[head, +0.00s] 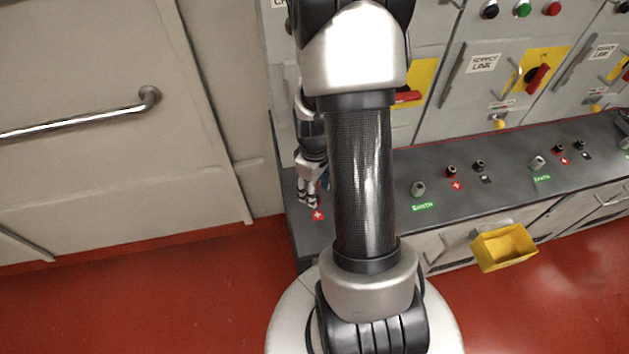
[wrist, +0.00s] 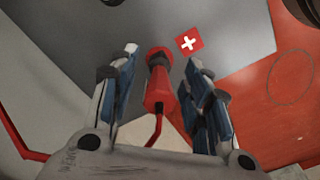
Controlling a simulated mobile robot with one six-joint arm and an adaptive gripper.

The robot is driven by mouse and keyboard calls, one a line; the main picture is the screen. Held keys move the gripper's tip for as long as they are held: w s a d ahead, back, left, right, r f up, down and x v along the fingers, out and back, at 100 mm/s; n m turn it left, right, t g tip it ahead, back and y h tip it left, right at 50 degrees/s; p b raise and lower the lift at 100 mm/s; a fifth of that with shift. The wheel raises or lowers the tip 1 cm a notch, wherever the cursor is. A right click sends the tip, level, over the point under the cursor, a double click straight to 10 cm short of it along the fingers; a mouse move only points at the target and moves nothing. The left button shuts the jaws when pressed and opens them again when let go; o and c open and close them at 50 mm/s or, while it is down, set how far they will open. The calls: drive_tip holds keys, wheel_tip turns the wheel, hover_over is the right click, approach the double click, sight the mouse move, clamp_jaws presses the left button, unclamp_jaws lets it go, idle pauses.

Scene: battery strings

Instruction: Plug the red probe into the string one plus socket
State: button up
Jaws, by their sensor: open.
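The red probe (wrist: 158,82) is between the two fingers of my gripper (wrist: 161,57) in the wrist view, with gaps on both sides. Its red cable runs down toward the palm. A red label with a white plus (wrist: 189,41) lies beside the probe's far end. In the head view my gripper (head: 308,199) is low over the left end of the grey bench, next to the red plus label (head: 318,215). My arm hides part of this area in the head view.
The grey bench (head: 390,222) carries more sockets to the right, including a red-ringed one (head: 451,171) and a black one (head: 478,165). Grey cabinets with switches stand behind. A yellow bin (head: 503,247) hangs on the bench front. Red floor lies in front.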

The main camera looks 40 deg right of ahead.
wheel_tip(320, 180, up, 12)
drive_tip(key=shift+f, duration=0.1)
idle(0.5)
drive_tip(key=shift+a+r, duration=0.2)
drive_tip(key=a+r+t, duration=0.2)
drive_tip(key=a+r, duration=0.7)
drive_tip(key=s+a+r+m+t, duration=0.2)
drive_tip(key=s+a+r, duration=0.4)
drive_tip(key=s+a, duration=0.3)
drive_tip(key=shift+a+r+m+t, duration=0.2)
drive_tip(key=shift+a+m+t, duration=0.1)
drive_tip(key=shift+a, duration=0.7)
drive_tip(key=shift+s, duration=0.1)
drive_tip(key=shift+c, duration=0.3)
